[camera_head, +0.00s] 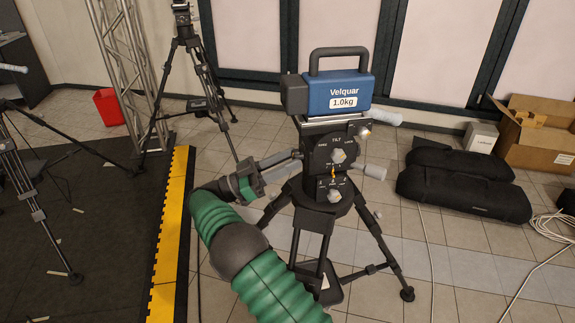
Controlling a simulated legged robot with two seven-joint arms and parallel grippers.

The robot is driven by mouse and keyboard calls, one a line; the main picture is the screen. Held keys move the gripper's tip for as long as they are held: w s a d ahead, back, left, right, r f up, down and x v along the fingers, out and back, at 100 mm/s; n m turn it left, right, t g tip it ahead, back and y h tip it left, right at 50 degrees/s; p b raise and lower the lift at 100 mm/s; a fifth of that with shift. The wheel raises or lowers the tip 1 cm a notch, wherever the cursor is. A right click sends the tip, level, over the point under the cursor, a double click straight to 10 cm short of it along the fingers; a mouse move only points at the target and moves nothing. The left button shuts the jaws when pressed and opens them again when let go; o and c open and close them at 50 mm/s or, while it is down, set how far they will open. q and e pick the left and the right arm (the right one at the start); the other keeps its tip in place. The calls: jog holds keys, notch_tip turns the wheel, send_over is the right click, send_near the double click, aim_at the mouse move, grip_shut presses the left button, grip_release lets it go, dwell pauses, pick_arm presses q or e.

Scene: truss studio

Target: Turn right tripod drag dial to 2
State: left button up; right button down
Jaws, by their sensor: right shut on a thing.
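The right tripod (322,205) stands upright in front of me and carries a blue block (338,93) marked "Velquar 1.0kg". Its black head has an upper dial (338,156) with a light knob, labelled TILT, and a lower dial (334,195). A small yellow mark lies between them. The dial numbers are too small to read. My left gripper is out of view.
A grey handle (371,171) sticks out right of the head. Another tripod (190,60) stands behind; a third (25,175) is at the left edge. A yellow edge strip (170,235) borders the dark mat. Black bags (465,190) and a cardboard box (540,145) lie at right.

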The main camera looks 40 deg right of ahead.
jog(key=shift+f, duration=0.2)
jog(key=c, duration=1.2)
grip_release()
jog(key=shift+c, duration=0.2)
jog(key=shift+o, duration=1.2)
jog(key=shift+w, duration=0.15)
jog(key=shift+a, duration=0.1)
jog(key=shift+r, duration=0.1)
jog(key=b+v, duration=0.7)
jog(key=v, duration=0.5)
